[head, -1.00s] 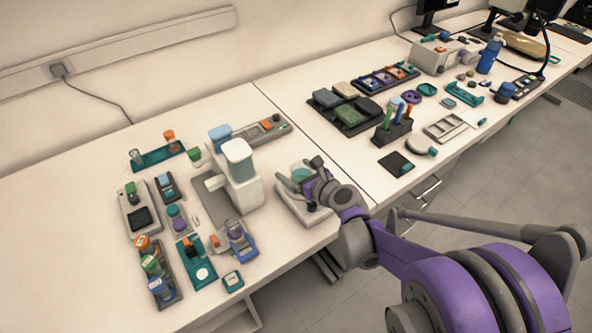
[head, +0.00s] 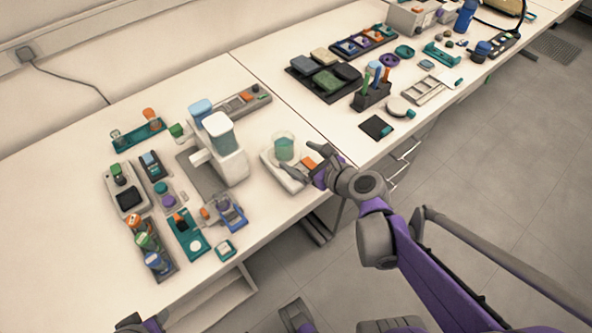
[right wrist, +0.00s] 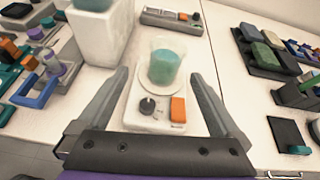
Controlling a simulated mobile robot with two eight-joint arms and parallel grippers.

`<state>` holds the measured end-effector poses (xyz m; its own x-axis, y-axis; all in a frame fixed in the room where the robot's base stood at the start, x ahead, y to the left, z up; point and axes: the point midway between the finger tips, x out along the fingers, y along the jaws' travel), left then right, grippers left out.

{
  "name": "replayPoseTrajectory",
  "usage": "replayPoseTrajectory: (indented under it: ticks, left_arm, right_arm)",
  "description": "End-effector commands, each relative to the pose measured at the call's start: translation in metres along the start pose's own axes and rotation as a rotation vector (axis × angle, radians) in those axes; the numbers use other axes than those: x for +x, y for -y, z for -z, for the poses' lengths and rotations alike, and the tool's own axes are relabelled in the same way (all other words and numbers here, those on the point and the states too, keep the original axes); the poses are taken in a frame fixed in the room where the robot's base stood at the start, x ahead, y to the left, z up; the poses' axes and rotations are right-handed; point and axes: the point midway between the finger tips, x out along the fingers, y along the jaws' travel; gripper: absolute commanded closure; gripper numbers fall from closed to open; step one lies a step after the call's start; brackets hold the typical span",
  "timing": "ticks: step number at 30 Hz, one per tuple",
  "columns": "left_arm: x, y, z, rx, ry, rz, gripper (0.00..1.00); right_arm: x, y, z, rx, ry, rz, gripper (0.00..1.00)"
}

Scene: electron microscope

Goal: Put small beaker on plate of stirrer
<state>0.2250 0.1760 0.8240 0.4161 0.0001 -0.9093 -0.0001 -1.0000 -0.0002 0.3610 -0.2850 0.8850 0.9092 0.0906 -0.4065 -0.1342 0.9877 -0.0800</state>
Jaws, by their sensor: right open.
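The small beaker (head: 284,147) is clear with teal liquid and stands upright on the plate of the white stirrer (head: 270,160). In the right wrist view the beaker (right wrist: 164,62) sits at the far part of the stirrer (right wrist: 140,118), behind its dark knob and orange switch. My right gripper (head: 302,164) is open at the stirrer's front right. In the right wrist view its fingers (right wrist: 160,90) are spread on both sides of the stirrer, apart from the beaker. My left gripper is not clearly in view; only a piece of an arm shows at the bottom edge.
A dark rack with tubes (head: 371,92) and a black pad (head: 376,127) lie to the right. Bare table lies between the stirrer and these.

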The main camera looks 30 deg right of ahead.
Motion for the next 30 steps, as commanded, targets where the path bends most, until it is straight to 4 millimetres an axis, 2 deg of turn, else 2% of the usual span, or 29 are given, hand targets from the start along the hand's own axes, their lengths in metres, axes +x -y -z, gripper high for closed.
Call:
replayPoseTrajectory:
  ticks: [2,5,9,12,15,18,21,23,30]
  left_arm:
    - [0.0,0.0,0.0,0.0,0.0,0.0,0.5]
    - [0.0,0.0,0.0,0.0,0.0,0.0,0.5]
    - [0.0,0.0,0.0,0.0,0.0,0.0,0.5]
    - [0.0,0.0,0.0,0.0,0.0,0.0,0.5]
    - [0.0,0.0,0.0,0.0,0.0,0.0,0.5]
    - [0.0,0.0,0.0,0.0,0.0,0.0,0.5]
    - [0.0,0.0,0.0,0.0,0.0,0.0,0.5]
    - [0.0,0.0,0.0,0.0,0.0,0.0,0.5]
    - [0.0,0.0,0.0,0.0,0.0,0.0,0.5]
  right_arm:
    - [0.0,-0.022,0.005,-0.187,-0.044,-0.053,0.0]
    - [-0.004,-0.06,0.019,-0.595,-0.12,-0.17,0.0]
    - [-0.024,-0.108,0.048,-1.31,-0.184,-0.41,0.0]
    - [-0.044,-0.128,0.067,-1.804,-0.181,-0.599,0.0]
    - [-0.063,-0.135,0.081,-2.221,-0.148,-0.777,0.0]
    - [-0.078,-0.135,0.09,-2.524,-0.106,-0.922,0.0]
    - [-0.086,-0.133,0.093,-2.707,-0.074,-1.016,0.0]
    - [-0.089,-0.132,0.094,-2.764,-0.063,-1.048,0.0]
    - [-0.09,-0.13,0.095,-2.798,-0.058,-1.067,0.0]
